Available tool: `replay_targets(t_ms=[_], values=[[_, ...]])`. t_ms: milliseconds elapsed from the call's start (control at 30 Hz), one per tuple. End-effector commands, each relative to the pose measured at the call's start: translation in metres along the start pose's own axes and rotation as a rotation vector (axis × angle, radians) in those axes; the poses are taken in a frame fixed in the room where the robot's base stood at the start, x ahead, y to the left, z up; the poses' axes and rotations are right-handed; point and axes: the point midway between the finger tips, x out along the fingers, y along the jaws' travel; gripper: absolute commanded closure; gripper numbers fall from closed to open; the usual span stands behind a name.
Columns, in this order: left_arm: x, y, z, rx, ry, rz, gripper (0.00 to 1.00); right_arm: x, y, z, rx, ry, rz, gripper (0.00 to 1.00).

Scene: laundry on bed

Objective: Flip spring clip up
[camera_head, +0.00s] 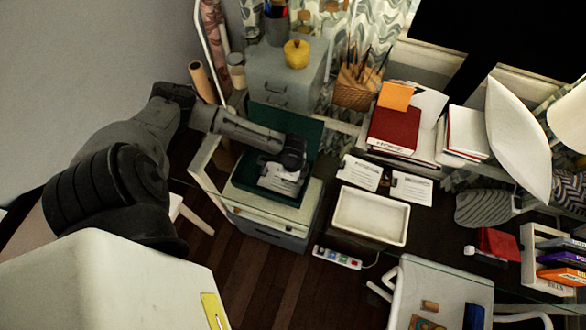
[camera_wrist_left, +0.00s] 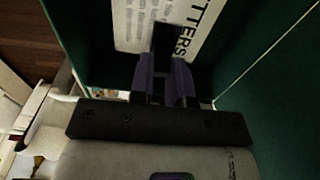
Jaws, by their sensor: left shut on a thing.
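An open dark green box file (camera_head: 244,182) sits on a small cabinet, its lid raised at the back. A white printed sheet (camera_head: 277,181) lies inside; in the left wrist view the sheet (camera_wrist_left: 205,22) shows part of the word LETTERS. My left gripper (camera_head: 283,168) reaches down into the box over the sheet. In the left wrist view its dark fingers (camera_wrist_left: 166,82) are close together, shut on a dark piece, apparently the spring clip (camera_wrist_left: 164,38), which stands out against the sheet. The fingers hide most of the clip, so its angle is unclear. My right gripper is not in view.
A grey drawer box (camera_head: 275,82) with a yellow pot (camera_head: 296,53) stands behind the lid. An empty white tray (camera_head: 368,217) is to the right of the cabinet. A power strip (camera_head: 337,258) lies on the floor, and a white chair (camera_head: 437,280) stands at front right.

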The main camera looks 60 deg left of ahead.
Motion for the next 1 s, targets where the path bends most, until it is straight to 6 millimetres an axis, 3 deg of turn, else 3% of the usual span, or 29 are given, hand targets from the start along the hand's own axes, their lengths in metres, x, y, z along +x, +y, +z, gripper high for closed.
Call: replay_targets(t_ms=[33, 100, 400, 1000], values=[[-0.009, 0.0, -0.004, -0.001, -0.03, 0.001, 1.0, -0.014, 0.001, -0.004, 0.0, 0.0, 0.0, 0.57], [-0.009, 0.0, -0.006, -0.001, -0.078, 0.001, 1.0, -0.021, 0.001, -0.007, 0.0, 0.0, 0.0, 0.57], [-0.01, 0.0, -0.01, 0.0, -0.224, 0.0, 1.0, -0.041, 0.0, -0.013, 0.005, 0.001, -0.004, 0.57], [-0.008, -0.001, -0.011, 0.0, -0.278, -0.001, 1.0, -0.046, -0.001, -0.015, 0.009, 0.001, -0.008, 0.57]])
